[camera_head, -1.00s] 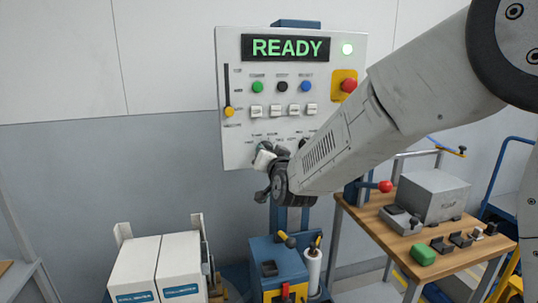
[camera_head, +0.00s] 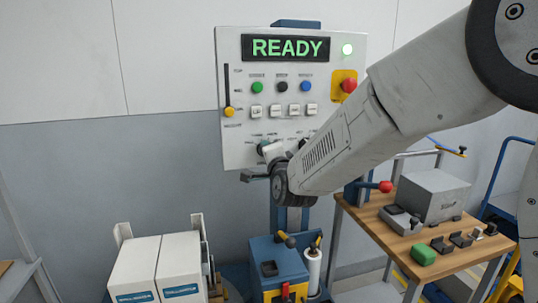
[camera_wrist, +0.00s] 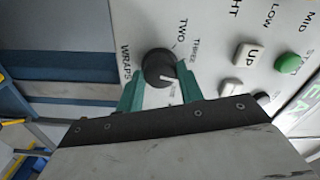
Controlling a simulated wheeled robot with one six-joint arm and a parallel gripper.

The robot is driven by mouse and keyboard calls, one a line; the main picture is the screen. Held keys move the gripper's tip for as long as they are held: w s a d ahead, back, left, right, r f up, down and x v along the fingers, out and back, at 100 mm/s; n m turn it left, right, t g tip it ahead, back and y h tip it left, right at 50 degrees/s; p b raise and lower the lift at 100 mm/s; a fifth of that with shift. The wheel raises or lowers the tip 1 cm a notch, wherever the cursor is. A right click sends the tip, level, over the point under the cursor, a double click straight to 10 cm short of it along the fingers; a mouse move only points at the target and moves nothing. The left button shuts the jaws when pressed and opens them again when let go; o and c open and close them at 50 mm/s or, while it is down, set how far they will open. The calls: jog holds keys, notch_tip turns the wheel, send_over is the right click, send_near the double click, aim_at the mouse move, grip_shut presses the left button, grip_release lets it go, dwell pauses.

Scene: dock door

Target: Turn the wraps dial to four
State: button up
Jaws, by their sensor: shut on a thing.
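The wraps dial (camera_wrist: 157,66) is a round black knob with a white pointer mark, on the light panel beside the printed words WRAPS, TWO and THREE. Its pointer faces right in the wrist view. The label near the right finger is too small and partly covered to read. My gripper (camera_wrist: 159,72) has its teal fingers on both sides of the dial and is shut on it. In the head view my gripper (camera_head: 266,160) is at the panel's lower edge and hides most of the dial.
A red stop button (camera_head: 349,85), coloured buttons and white switches (camera_head: 275,111) sit above my gripper. A wooden bench (camera_head: 370,222) stands right.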

jog(key=shift+m, duration=0.6)
jog(key=o, duration=1)
jog(key=v, duration=0.7)
jog(key=shift+s+d, duration=0.15)
jog(key=shift+s, duration=0.25)
